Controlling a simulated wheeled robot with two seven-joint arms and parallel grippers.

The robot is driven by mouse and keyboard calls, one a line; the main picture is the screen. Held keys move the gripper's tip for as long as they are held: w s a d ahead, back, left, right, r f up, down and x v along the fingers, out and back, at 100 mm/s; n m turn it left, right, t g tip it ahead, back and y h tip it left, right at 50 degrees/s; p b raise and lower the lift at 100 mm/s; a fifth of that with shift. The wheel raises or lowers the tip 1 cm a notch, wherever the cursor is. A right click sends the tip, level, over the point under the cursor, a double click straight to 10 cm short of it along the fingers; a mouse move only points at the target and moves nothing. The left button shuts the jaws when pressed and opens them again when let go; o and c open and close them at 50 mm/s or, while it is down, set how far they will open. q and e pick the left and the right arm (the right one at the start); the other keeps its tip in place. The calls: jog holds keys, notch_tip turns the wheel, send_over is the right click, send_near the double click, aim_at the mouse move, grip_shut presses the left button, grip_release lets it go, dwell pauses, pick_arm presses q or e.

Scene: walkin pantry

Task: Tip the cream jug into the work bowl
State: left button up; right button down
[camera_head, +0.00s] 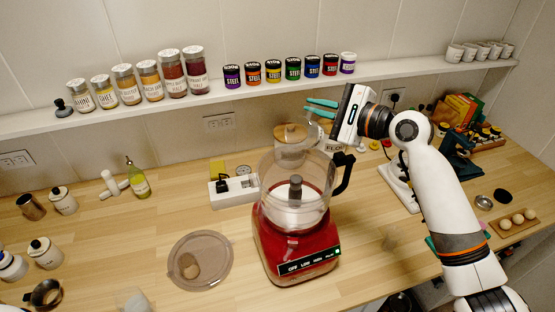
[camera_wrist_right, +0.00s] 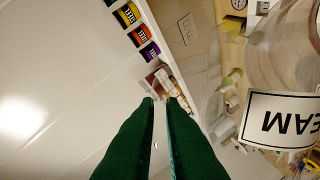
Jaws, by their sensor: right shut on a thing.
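The work bowl (camera_head: 287,208) is a clear bowl with a black handle on a red food processor base (camera_head: 297,250), mid-counter. My right gripper (camera_head: 321,108) is above and behind the bowl's rim, its teal fingers pointing left. In the right wrist view its dark green fingers (camera_wrist_right: 163,100) are close together; what is between them is hard to see. The cream jug, clear with a white label (camera_wrist_right: 280,120) reading upside down, is close at the right of that view. In the head view I cannot clearly tell the clear jug from the glass behind the bowl. My left gripper is not in view.
A clear round lid (camera_head: 201,260) lies left of the base. A wood-lidded glass canister (camera_head: 291,133) is behind the bowl. A shelf (camera_head: 230,93) with several jars runs along the wall. An oil bottle (camera_head: 138,180) stands at left; an egg tray (camera_head: 513,222) is at right.

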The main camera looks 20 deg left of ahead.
jog(key=w+d+f+m+y+p, duration=0.2)
jog(key=w+d+f+m+p, duration=0.1)
jog(key=w+m, duration=0.4)
jog(key=shift+w+d+f+m+g, duration=0.3)
jog(key=shift+d+f+m, duration=0.3)
jog(key=shift+f+m, duration=0.65)
jog(key=shift+r, duration=0.3)
